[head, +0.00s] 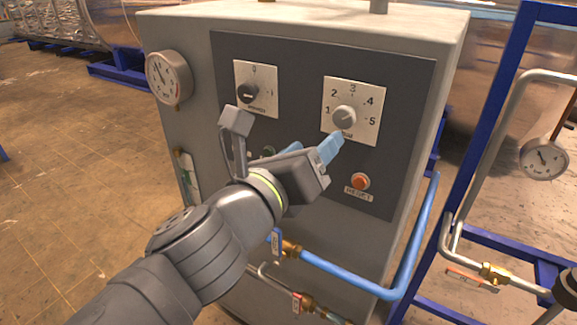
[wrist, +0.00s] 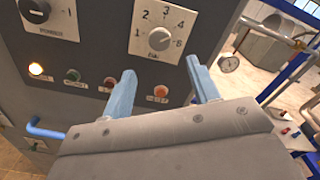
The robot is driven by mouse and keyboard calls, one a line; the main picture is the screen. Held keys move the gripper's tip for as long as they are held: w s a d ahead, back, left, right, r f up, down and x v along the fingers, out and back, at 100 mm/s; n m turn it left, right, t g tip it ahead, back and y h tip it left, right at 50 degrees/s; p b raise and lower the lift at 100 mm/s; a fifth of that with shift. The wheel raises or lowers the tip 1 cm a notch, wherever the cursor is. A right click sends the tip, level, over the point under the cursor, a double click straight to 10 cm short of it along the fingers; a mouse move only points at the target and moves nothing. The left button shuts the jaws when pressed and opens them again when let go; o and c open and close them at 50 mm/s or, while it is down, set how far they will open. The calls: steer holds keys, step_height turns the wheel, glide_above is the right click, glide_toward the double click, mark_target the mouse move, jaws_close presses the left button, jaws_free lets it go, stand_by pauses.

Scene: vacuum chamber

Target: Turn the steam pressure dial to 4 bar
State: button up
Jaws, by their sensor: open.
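The steam pressure dial (head: 344,117) is a grey round knob on a white plate marked 1 to 5, on the dark front panel. It also shows in the wrist view (wrist: 159,38), above and between my fingers. The exact number its pointer faces is hard to make out. My gripper (head: 330,149) is in front of the panel, just below the dial in the head view. Its two blue fingers (wrist: 163,88) are apart with nothing between them. The fingers appear clear of the knob.
A black power knob (head: 248,91) is left of the dial. A red reset button (head: 360,181) sits below it, and a lit orange lamp (wrist: 36,69) is at left in the wrist view. A gauge (head: 168,77) is on the cabinet's left. Blue piping (head: 345,277) runs below.

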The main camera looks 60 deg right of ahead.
steer(key=shift+a, duration=2.55)
steer(key=shift+d, duration=0.15)
glide_toward(342, 119)
stand_by(0.4)
stand_by(0.4)
steer(key=shift+d, duration=5.5)
steer(key=shift+a+n, duration=0.15)
steer(key=shift+n, duration=0.45)
